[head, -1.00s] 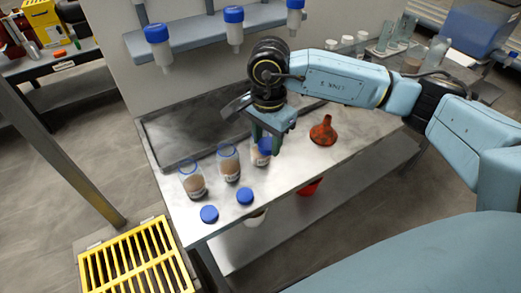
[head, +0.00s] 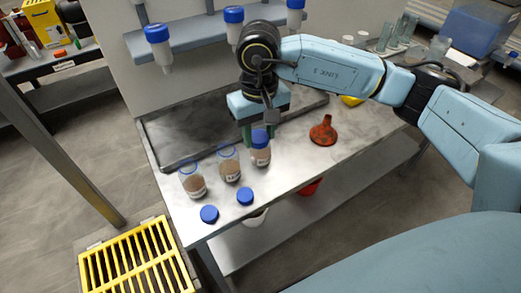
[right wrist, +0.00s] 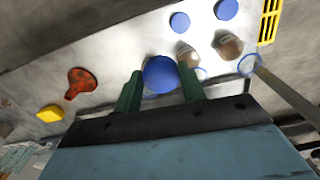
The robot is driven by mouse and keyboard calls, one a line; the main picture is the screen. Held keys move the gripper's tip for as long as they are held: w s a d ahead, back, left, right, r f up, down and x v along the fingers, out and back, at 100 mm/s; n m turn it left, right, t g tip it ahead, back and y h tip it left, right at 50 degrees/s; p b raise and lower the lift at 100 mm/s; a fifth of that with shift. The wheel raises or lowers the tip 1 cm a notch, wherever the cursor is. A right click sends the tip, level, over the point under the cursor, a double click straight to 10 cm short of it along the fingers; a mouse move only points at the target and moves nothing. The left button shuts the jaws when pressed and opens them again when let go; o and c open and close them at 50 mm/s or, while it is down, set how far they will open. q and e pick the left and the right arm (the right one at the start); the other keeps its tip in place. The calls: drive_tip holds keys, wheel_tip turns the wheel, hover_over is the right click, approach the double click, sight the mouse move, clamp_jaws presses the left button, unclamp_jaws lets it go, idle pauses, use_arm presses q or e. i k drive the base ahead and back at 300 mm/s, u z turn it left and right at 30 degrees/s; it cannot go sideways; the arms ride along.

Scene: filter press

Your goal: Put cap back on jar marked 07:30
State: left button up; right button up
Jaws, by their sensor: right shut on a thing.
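Three clear jars with brown contents stand in a row on the bench: a left jar (head: 193,184), a middle jar (head: 230,168) and a right jar (head: 261,156). The left and middle jars are open with blue rims. Their labels are too small to read. My right gripper (head: 254,134) is shut on a blue cap (head: 260,138) at the mouth of the right jar. In the right wrist view the cap (right wrist: 160,75) lies between the green fingers (right wrist: 160,88) and hides most of that jar. I cannot tell whether it is fully seated. My left gripper is out of view.
Two loose blue caps, one left (head: 209,214) and one right (head: 245,196), lie near the bench's front edge. A red funnel (head: 323,132) stands to the right, with a yellow block (right wrist: 50,113) beyond it. A dark tray (head: 190,133) lies behind the jars.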

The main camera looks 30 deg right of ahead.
sight(259, 158)
drive_tip(key=k, duration=1.3)
drive_tip(key=z, duration=0.6)
drive_tip(key=i, duration=1.15)
drive_tip(key=u, duration=0.15)
